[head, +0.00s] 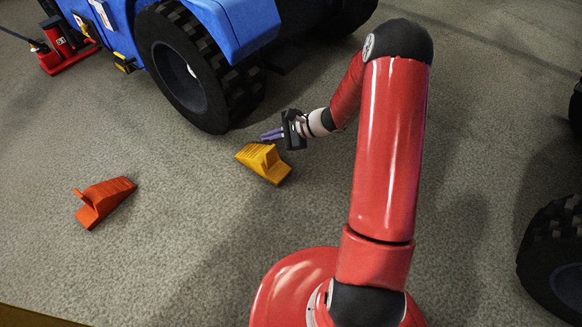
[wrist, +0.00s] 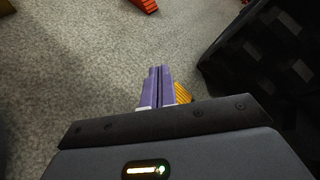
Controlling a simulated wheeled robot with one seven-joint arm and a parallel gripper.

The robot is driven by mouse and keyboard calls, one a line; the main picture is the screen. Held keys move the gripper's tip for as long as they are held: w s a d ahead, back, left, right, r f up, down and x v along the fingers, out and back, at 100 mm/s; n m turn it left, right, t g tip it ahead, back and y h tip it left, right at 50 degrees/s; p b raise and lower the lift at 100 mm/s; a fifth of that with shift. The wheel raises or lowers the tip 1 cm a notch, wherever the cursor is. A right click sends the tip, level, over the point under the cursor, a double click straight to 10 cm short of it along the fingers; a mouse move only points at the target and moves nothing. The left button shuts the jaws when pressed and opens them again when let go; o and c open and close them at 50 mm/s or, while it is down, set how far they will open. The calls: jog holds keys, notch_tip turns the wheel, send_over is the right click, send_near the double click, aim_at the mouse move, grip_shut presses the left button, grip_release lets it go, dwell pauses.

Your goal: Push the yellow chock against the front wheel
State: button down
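The yellow chock (head: 265,163) is a ridged wedge standing on the grey floor, apart from the nearby black wheel (head: 188,72) of the blue vehicle, with bare floor between them. In the wrist view only a ridged part of the chock (wrist: 183,93) shows beside my fingers; the rest is hidden. The wheel's tread (wrist: 262,55) fills the right side there. My gripper (head: 272,134) is low, just above the chock in the head view. Its purple fingers (wrist: 160,84) lie side by side, shut with nothing between them. Whether they touch the chock I cannot tell.
An orange chock (head: 103,201) stands on the floor at the left. A red jack-like device (head: 66,48) is by the blue vehicle (head: 238,22) at upper left. Another black wheel (head: 556,262) is at the right edge. Floor between the two chocks is clear.

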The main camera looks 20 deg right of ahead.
jog(key=w+d+f+m+t, duration=0.1)
jog(key=d+f+m+t, duration=0.1)
jog(key=f+m, duration=0.3)
jog(key=w+d+f+m+t, duration=0.2)
jog(key=f, duration=0.6)
jog(key=m+t+h, duration=0.2)
jog(key=m+h, duration=0.1)
jog(key=m, duration=0.3)
send_near(272, 162)
jog(key=shift+a+f, duration=0.1)
jog(key=shift+b+x, duration=1.65)
jog(key=shift+x, duration=1.7)
jog(key=shift+w, duration=0.15)
jog(key=shift+a, duration=0.1)
